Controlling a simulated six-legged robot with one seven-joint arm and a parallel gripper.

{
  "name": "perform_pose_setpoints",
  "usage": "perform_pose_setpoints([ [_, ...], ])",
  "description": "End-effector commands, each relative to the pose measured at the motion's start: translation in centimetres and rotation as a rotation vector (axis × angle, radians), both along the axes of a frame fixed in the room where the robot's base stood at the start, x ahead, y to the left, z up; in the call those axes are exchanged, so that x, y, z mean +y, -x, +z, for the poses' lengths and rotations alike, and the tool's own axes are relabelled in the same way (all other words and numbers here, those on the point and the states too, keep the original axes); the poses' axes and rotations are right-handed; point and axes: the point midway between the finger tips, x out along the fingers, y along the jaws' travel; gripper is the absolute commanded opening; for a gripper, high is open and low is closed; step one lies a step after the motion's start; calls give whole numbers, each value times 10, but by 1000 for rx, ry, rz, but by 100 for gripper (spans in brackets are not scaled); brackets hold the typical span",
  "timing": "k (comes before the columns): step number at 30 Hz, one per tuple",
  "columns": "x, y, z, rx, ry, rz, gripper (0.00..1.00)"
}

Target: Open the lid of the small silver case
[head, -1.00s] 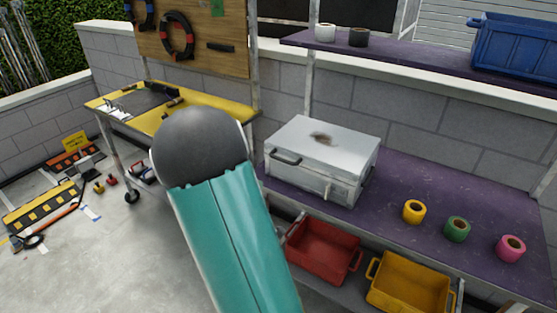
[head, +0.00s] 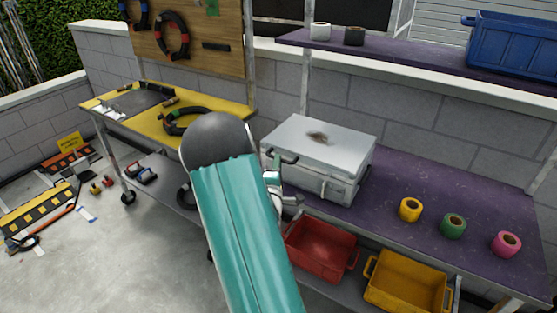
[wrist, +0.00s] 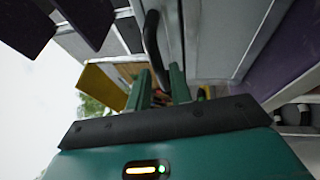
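The small silver case (head: 335,160) stands on the purple shelf in the head view, its lid (head: 325,135) down, with a dark smudge on top. A dark handle (head: 284,156) is on its left face and a pale latch or handle is on its front. My gripper (head: 285,198) is at the case's lower left corner, partly hidden by my teal arm. In the wrist view my gripper (wrist: 160,85) has its two green fingers apart. A dark curved bar (wrist: 152,40), apparently the case handle, reaches down toward the gap between them; contact is unclear.
Yellow (head: 410,209), green (head: 453,226) and pink (head: 506,244) tape rolls stand right of the case on the purple shelf (head: 400,170). Red (head: 320,248) and yellow (head: 407,284) bins sit below. A yellow cart (head: 145,122) is to the left. An upper shelf (head: 420,62) overhangs behind.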

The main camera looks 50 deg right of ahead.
Motion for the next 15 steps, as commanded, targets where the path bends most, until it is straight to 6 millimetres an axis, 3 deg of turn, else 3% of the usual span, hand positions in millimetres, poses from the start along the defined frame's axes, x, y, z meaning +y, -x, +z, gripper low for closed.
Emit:
perform_pose_setpoints([
  [6,-20,-11,4,-1,0,0,21],
  [15,-22,-12,5,-1,0,1,21],
])
